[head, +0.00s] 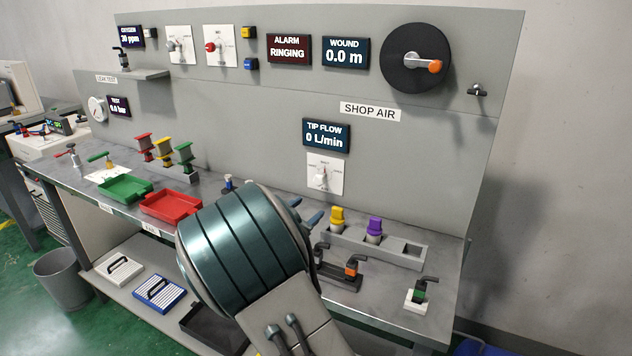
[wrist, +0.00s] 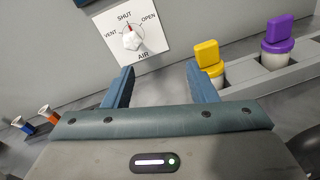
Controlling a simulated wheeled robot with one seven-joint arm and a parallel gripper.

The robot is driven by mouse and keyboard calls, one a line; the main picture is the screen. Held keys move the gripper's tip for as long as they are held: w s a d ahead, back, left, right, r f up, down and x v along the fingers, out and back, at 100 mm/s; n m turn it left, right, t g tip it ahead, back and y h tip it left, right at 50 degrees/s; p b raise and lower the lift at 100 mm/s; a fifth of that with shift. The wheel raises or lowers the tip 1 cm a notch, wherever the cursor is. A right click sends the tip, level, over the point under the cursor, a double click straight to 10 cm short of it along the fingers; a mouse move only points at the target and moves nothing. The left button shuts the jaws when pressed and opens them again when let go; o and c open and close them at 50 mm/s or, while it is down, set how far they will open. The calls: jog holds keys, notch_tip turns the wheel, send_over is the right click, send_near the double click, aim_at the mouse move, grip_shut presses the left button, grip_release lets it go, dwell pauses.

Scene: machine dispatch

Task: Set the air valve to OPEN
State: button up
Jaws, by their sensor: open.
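The air valve is a white square plate (wrist: 152,53) with a white knob (wrist: 132,41), marked VENT, SHUT and OPEN, with AIR below. The knob's red pointer mark is at SHUT, at the top. In the head view the valve (head: 323,176) is on the grey back panel under the TIP FLOW display (head: 326,135), which reads 0 L/min. My gripper (wrist: 164,82) is open and empty. Its two blue fingers point toward the panel, short of the valve, with the knob up and slightly left of the gap's middle. The gripper (head: 305,209) also shows in the head view, below the valve.
A yellow-topped piece (wrist: 208,58) and a purple-topped piece (wrist: 279,40) stand in a grey rack (head: 412,259) to the right. Small tools in a dark holder (head: 340,275) are on the bench near my gripper. Red (head: 171,206) and green (head: 124,190) trays lie left.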

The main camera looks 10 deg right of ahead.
aim_at(318, 182)
jog(key=w+a+n, duration=0.1)
jog(key=w+a+n+t, duration=0.1)
jog(key=shift+a+f+t+y, duration=0.1)
jog(key=shift+a+t+y, duration=0.2)
jog(key=shift+a, duration=0.1)
jog(key=shift+w, duration=0.4)
jog(key=p+x, duration=0.1)
jog(key=x, duration=1.2)
jog(key=shift+d, duration=0.25)
jog(key=c, duration=1)
